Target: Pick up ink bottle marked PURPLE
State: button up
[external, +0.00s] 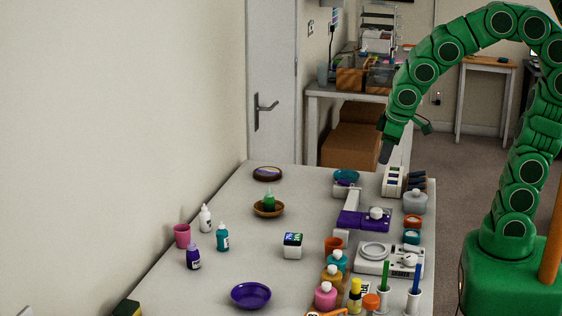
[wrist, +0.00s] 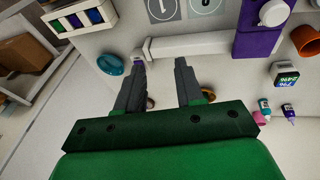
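The ink bottle with purple body (external: 193,257) and dark cap stands upright on the left side of the table in the external view; its lettering is too small to read. It also shows small at the right edge of the wrist view (wrist: 288,112). A teal bottle (external: 222,238) and a white bottle (external: 205,219) stand close behind it. My gripper (external: 386,150) hangs above the table's far right part, well away from the purple bottle. In the wrist view its two dark fingers (wrist: 160,66) are apart with nothing between them.
A pink cup (external: 182,235) stands beside the bottles. A white cube (external: 292,246), a brown bowl (external: 257,211) with a green bottle, and a purple bowl (external: 251,297) are around. The table's middle is mostly clear.

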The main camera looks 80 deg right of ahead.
jog(key=w+r+n+t, duration=0.15)
jog(key=w+t, duration=0.35)
jog(key=w, duration=1.6)
jog(key=w+a+f+n+t+y, duration=0.1)
jog(key=w+a+t, duration=0.15)
jog(key=w, duration=0.35)
jog(key=w+a+n+t+y, duration=0.1)
jog(key=w+a+n, duration=0.1)
jog(key=w+a, duration=0.3)
jog(key=n+g+y, duration=0.3)
jog(key=n+y, duration=0.4)
jog(key=y, duration=0.6)
send_near(192, 253)
jog(key=w+a+r, duration=0.2)
jog(key=shift+w, duration=0.35)
jog(key=shift+x, duration=3.9)
jog(key=shift+f, duration=0.15)
